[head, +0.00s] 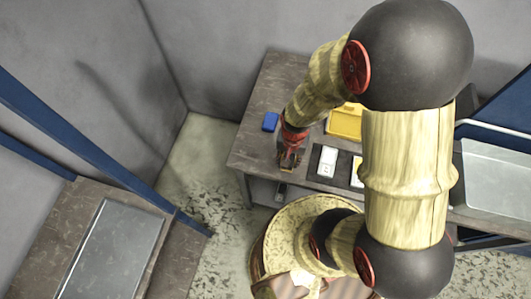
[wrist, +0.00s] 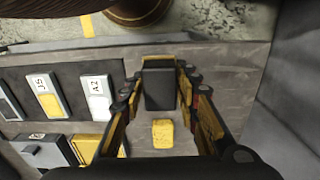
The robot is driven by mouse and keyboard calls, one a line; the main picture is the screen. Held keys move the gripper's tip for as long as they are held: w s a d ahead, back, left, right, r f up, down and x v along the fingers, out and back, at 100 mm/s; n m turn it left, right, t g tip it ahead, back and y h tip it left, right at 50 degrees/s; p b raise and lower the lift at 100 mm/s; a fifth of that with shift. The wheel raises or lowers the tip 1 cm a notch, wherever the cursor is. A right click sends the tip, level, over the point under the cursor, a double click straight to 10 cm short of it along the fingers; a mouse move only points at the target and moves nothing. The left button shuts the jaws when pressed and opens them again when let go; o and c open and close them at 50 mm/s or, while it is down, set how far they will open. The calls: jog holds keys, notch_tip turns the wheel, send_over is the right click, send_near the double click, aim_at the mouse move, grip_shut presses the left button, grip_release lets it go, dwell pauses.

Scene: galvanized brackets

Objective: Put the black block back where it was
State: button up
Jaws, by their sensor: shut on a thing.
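The black block (wrist: 159,88) is between the fingers of my gripper (wrist: 160,72) in the wrist view, and the fingers are shut on it. In the head view my gripper (head: 288,163) is over the left front part of the grey worktop (head: 262,90). The block is mostly hidden there by the fingers. I cannot tell whether the block touches the worktop. A small yellow square (wrist: 162,134) shows between the fingers, nearer the palm; I cannot tell what it rests on.
A dark mat (head: 342,163) with labelled plates lies right of my gripper; one white plate (wrist: 96,98) reads A2. A blue block (head: 270,122) and a yellow bin (head: 345,122) stand farther back. A metal tray (head: 495,175) is at the right. The worktop's front edge is close.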

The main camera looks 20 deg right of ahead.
jog(key=w+a+f, duration=0.2)
jog(key=w+f, duration=0.1)
jog(key=w, duration=0.3)
send_over(268, 156)
notch_tip(268, 156, down, 6)
jog(key=shift+r+b, duration=0.15)
jog(key=shift+b, duration=0.2)
jog(key=shift+w+f, duration=0.1)
jog(key=shift+f, duration=1.45)
jog(key=shift+f, duration=0.15)
jog(key=o, duration=1.2)
